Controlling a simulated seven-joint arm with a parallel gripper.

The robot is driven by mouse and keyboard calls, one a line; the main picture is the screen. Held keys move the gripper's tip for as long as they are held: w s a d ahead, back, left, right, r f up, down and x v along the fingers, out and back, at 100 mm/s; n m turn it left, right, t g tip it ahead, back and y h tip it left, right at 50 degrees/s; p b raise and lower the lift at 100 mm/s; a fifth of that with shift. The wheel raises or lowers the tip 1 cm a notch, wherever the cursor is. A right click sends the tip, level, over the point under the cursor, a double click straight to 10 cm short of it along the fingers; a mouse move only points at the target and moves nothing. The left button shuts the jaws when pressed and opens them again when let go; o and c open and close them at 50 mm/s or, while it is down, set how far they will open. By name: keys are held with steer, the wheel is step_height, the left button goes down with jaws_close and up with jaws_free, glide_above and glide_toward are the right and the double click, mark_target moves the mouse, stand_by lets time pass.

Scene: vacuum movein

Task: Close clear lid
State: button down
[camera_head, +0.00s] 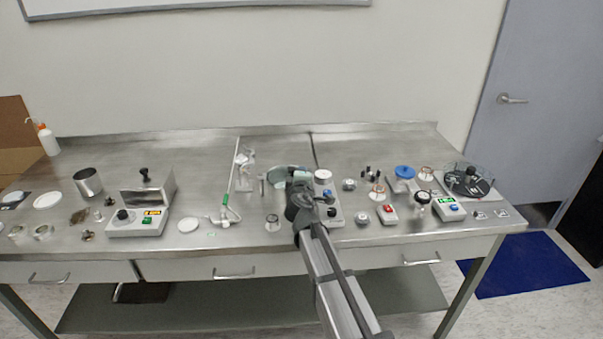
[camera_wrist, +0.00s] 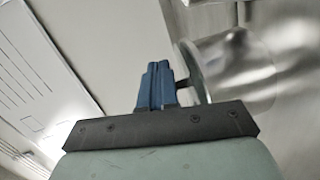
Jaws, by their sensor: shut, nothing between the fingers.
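My gripper (camera_head: 284,178) is over the middle of the steel bench in the head view, its pale body turned toward the left. In the wrist view its blue fingers (camera_wrist: 155,82) are together with nothing between them. Just right of the fingers is a curved, shiny rim joined to a rounded, see-through or reflective surface (camera_wrist: 238,62). I cannot tell whether this is the clear lid, or whether the fingers touch it. A clear-walled round chamber with a dark plate (camera_head: 468,182) stands at the bench's right end. Its lid position is too small to tell.
A control box with green and orange displays (camera_head: 138,221) stands left of centre. Several small instruments crowd the right, including a blue-topped one (camera_head: 405,172). The back strip of the bench is mostly clear.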

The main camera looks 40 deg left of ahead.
steer(key=d, duration=0.4)
steer(key=s+d+r, duration=0.1)
steer(key=d, duration=0.7)
steer(key=shift+s+r, duration=0.35)
steer(key=shift+s, duration=0.05)
steer(key=s+a+r+n+g+y, duration=0.1)
steer(key=s+a, duration=0.2)
steer(key=s, duration=0.3)
steer(key=m+g, duration=0.1)
steer(key=m, duration=1.5)
glide_toward(292, 171)
steer(key=x, duration=0.7)
steer(key=shift+d, duration=0.1)
